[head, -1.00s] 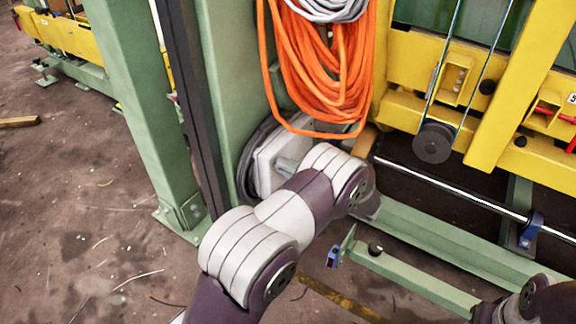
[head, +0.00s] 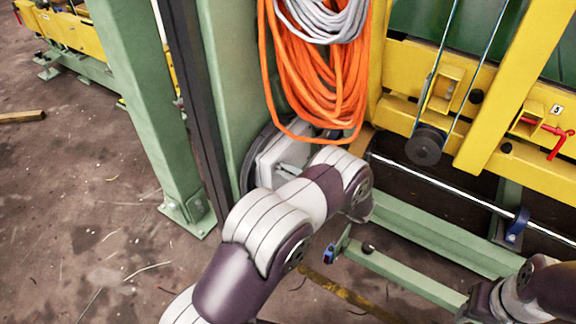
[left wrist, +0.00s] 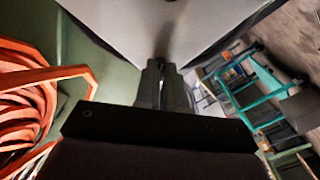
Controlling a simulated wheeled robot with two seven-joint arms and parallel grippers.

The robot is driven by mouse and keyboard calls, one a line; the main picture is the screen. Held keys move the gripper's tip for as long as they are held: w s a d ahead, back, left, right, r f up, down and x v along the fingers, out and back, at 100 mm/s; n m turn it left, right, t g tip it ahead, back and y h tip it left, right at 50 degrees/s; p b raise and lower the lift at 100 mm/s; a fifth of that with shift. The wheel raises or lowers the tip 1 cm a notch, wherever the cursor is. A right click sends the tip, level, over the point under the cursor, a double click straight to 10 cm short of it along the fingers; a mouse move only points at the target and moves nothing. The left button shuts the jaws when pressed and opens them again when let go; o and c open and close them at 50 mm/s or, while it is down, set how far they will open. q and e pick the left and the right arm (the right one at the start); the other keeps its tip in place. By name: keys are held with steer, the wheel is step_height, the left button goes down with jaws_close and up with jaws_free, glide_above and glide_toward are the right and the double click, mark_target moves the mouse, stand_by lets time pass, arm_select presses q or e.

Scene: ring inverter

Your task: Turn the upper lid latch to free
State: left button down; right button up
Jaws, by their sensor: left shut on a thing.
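A pale grey box (head: 268,163) is mounted low on the green post in the head view, with a round dark rim behind it. Its surface (left wrist: 165,25) fills the top of the left wrist view. My left gripper (left wrist: 165,72) is at this face, its fingers close together and shut on a small part, taken to be the lid latch, which the fingers hide. In the head view my left forearm covers most of the gripper and part of the box. I cannot tell the latch's angle. My right gripper is not in view; part of my right arm shows at the lower right.
Orange hose coils (head: 318,85) hang just above the box and show at the left of the left wrist view (left wrist: 35,100). A green post (head: 228,90) stands beside it. Yellow machine frames (head: 470,90) and a green floor beam (head: 430,235) lie to the right. Floor at left is open.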

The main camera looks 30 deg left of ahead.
arm_select(q)
steer(key=m+p, duration=0.1)
steer(key=m, duration=0.2)
steer(key=shift+m, duration=0.3)
steer(key=shift+m+p, duration=0.8)
steer(key=shift+m, duration=0.9)
steer(key=c, duration=1.2)
jaws_free()
